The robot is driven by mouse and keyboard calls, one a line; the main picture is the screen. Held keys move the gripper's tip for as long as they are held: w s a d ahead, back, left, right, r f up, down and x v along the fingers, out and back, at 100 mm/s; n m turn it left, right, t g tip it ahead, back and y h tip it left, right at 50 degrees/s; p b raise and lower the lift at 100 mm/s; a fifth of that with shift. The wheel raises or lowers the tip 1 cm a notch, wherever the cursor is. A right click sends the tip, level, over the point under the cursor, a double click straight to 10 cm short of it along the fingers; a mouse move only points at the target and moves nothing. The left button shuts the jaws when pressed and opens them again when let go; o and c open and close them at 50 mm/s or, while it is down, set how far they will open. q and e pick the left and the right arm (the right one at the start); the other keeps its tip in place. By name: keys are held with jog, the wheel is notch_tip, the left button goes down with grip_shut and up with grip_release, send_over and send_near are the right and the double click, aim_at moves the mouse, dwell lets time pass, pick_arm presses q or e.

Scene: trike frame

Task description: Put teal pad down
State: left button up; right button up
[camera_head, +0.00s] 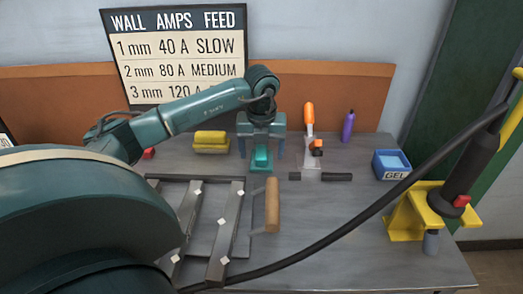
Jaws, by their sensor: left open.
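The teal pad (262,159) is a small block at the back middle of the grey workbench (350,226). My left gripper (262,151) is directly above and around it, pointing down, with one finger on each side. The fingers look apart from the pad's sides, and the jaws are open. The pad appears to rest on the bench, though its underside is hard to see. My right gripper is not in view.
A yellow block (211,141) sits left of the gripper. An orange-handled tool (309,119) and a purple bottle (348,126) stand to the right.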

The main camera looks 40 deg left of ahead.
aim_at(261, 155)
pick_arm(q)
notch_tip(261, 155, up, 12)
jog(key=s+p, duration=0.1)
jog(key=shift+d+f+p, duration=0.2)
jog(key=shift+d+p, duration=0.15)
jog(key=shift+d, duration=0.1)
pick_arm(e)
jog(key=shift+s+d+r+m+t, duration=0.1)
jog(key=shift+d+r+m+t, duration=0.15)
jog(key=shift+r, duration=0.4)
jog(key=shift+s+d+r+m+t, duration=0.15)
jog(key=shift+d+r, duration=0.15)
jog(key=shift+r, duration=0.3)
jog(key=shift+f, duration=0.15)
